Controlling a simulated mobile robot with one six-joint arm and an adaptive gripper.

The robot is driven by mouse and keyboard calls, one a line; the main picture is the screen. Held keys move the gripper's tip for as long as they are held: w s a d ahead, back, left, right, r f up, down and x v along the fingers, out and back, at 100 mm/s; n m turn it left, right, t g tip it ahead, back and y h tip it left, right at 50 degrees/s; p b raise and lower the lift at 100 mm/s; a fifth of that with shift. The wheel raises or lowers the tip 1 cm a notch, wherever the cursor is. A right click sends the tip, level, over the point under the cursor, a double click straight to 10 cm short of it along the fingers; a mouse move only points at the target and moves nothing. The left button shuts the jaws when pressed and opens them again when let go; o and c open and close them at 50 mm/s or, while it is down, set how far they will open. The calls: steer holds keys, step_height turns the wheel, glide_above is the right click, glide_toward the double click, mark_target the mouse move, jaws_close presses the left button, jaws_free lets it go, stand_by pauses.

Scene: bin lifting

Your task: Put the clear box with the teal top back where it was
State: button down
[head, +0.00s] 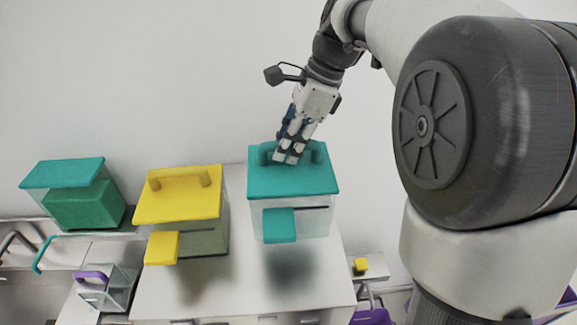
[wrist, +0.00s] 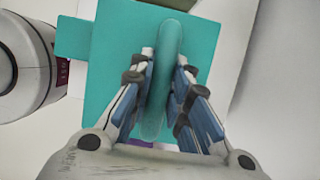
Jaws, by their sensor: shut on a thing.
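The clear box with the teal top (head: 292,182) is right of centre in the head view, with a teal tab on its front. My gripper (head: 290,157) is shut on the handle of its teal lid. In the wrist view the handle (wrist: 170,60) runs between the two fingers of my gripper (wrist: 165,85), over the teal lid (wrist: 105,75). The box looks level. A dark shadow (head: 290,268) lies on the white surface below it, apart from its bottom edge, so it appears held above the surface.
A yellow-topped clear box (head: 180,205) is just left of the teal one. Further left is another teal-topped box (head: 75,190) with green inside. A small clear bin with a purple handle (head: 108,285) is at lower left. A small yellow object (head: 361,265) lies at right. The white surface (head: 240,290) is clear in front.

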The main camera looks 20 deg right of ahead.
mark_target(289, 165)
step_height(289, 165, down, 5)
steer(key=shift+r, duration=0.1)
stand_by(0.3)
steer(key=c, duration=1.5)
jaws_free()
